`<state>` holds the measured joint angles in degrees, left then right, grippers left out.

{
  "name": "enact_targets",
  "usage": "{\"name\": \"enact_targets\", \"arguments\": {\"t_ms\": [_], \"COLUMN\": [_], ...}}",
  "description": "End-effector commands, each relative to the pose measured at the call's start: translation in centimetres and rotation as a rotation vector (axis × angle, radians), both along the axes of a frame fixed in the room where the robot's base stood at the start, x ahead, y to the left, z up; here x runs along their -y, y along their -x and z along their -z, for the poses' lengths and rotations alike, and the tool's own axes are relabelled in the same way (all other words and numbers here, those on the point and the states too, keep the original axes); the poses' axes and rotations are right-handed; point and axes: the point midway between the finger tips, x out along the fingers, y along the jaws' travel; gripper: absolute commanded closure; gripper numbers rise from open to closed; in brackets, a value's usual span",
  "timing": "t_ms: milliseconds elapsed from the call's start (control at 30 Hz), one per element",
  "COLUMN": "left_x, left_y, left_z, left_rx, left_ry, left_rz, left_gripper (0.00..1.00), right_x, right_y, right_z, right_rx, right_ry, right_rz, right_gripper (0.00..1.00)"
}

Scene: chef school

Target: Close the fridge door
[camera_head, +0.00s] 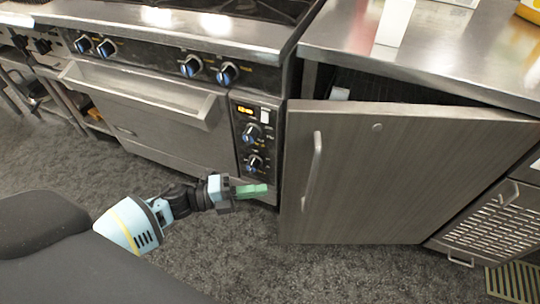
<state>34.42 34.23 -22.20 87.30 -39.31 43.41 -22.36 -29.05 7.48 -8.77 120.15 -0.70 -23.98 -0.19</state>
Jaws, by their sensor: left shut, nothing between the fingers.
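The fridge door (400,175) is a grey wood-grain panel under the steel counter at the right. It stands slightly ajar: a dark gap shows along its top, wider toward the left. A vertical bar handle (313,170) is near its left edge. My left gripper (262,190) with green fingers is shut and empty, just left of the door's left edge, in front of the oven's lower control panel. I cannot tell whether it touches the door. The right gripper is not in view.
A steel oven (150,110) with a long handle and several blue-marked knobs stands left of the fridge. A white box (394,22) sits on the counter (440,50). A vented panel (490,232) is at the lower right. The dark carpet (310,275) in front is clear.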

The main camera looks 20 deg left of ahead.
Motion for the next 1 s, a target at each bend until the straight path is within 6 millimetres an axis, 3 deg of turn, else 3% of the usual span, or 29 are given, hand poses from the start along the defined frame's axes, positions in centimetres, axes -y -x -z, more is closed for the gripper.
{"name": "enact_targets", "arguments": {"t_ms": [33, 100, 200, 500, 800, 1000], "left_x": [1.7, 3.2, 4.2, 2.7, 2.2, 2.9], "left_y": [1.2, 2.4, 3.8, 6.8, 7.1, 5.6], "left_z": [-1.4, -2.5, -4.2, -7.8, -7.9, -8.0], "left_rx": [0.003, 0.009, 0.009, -0.016, -0.023, -0.020], "left_ry": [0.021, 0.027, 0.029, -0.011, -0.023, -0.022], "left_rz": [-0.048, -0.130, -0.261, -0.577, -0.620, -0.618], "left_gripper": [1.00, 1.00, 1.00, 1.00, 1.00, 1.00], "right_x": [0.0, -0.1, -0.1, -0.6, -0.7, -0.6], "right_y": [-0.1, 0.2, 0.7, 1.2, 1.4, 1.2], "right_z": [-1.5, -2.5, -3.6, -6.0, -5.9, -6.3], "right_rx": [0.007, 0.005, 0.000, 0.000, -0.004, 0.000], "right_ry": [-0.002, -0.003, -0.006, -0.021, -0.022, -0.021], "right_rz": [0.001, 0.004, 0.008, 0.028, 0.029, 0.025], "right_gripper": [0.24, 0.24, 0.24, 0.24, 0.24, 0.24]}}
